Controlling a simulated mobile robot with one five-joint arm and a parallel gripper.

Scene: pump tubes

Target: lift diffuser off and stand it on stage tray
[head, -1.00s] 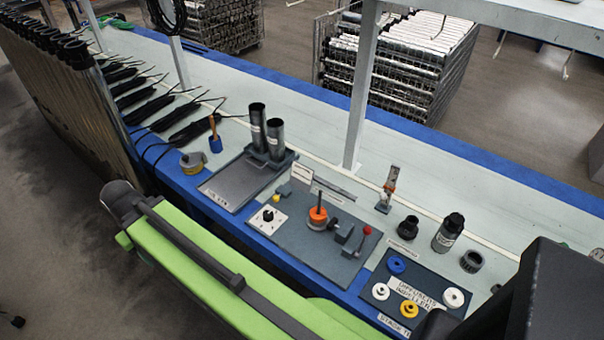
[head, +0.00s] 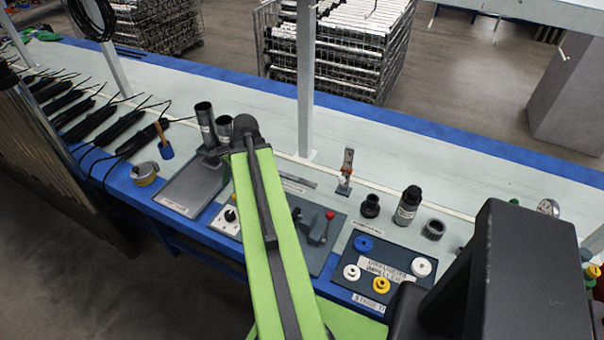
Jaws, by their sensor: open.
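The stage tray (head: 345,273) is a dark, flat tray at the lower middle right, with a "STAGE T..." label at its front. It bears a blue round part (head: 363,243), two white ones (head: 421,266) and a yellow one (head: 381,285); I cannot tell which of these are diffusers or impellers. The dark work plate (head: 335,240) with a red-knobbed lever (head: 330,215) lies left of the tray. The orange round part on an upright shaft, seen on this plate earlier, is now hidden behind my green arm. My gripper is not in view.
A dark tray (head: 180,195) with two upright tubes (head: 205,122) stands left of my arm. A toggle clamp (head: 346,170), black fitting (head: 370,205), black bottle (head: 407,207) and dark ring (head: 433,229) stand behind the stage tray. A post (head: 306,80) rises from the bench (head: 470,190).

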